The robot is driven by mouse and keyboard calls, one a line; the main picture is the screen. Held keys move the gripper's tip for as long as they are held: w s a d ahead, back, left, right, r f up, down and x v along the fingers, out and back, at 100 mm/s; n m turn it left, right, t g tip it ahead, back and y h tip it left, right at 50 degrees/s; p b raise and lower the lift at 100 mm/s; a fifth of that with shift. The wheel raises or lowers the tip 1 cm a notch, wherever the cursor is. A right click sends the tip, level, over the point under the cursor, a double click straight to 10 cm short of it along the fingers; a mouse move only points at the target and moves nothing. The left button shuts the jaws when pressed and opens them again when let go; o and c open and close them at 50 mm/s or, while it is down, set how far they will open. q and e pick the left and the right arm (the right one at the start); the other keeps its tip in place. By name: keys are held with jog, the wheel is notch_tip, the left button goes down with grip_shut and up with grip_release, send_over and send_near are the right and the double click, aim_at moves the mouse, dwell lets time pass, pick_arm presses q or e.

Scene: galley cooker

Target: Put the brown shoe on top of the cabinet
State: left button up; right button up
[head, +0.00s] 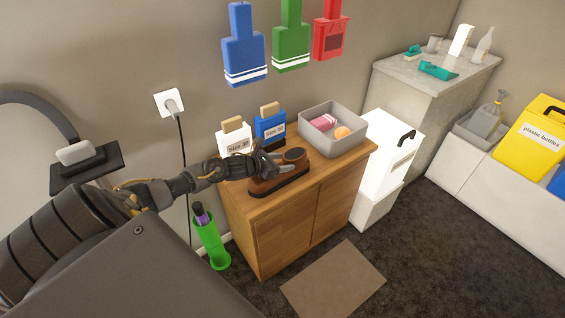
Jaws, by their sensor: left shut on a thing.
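The brown shoe (276,184) is at the front left part of the wooden cabinet's top (318,172). It looks upright, with its opening toward the right. I cannot tell whether its sole touches the wood or is slightly above it. My left gripper (280,168) reaches in from the left and is shut on the brown shoe, at its upper side. The fingers hide part of the shoe's upper. My right gripper is not in view.
Behind the shoe stand a white box (234,139) and a blue box (270,131). A grey bin (345,146) with pink and orange things is at the back right of the cabinet. A green holder (211,244) stands at left. The cabinet top's front right is clear.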

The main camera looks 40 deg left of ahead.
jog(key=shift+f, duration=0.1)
pick_arm(q)
jog(key=o, duration=1.1)
jog(key=shift+o, duration=0.2)
jog(key=shift+s+r, duration=0.1)
notch_tip(320, 180, up, 4)
send_over(256, 181)
jog(key=w, duration=0.1)
jog(key=shift+w+f+b, duration=0.2)
jog(key=shift+b, duration=0.15)
jog(key=shift+s+a+r, duration=0.1)
jog(key=shift+s+r, duration=0.25)
jog(key=shift+s, duration=0.2)
jog(key=shift+s+r, duration=0.1)
jog(key=shift+s, duration=0.05)
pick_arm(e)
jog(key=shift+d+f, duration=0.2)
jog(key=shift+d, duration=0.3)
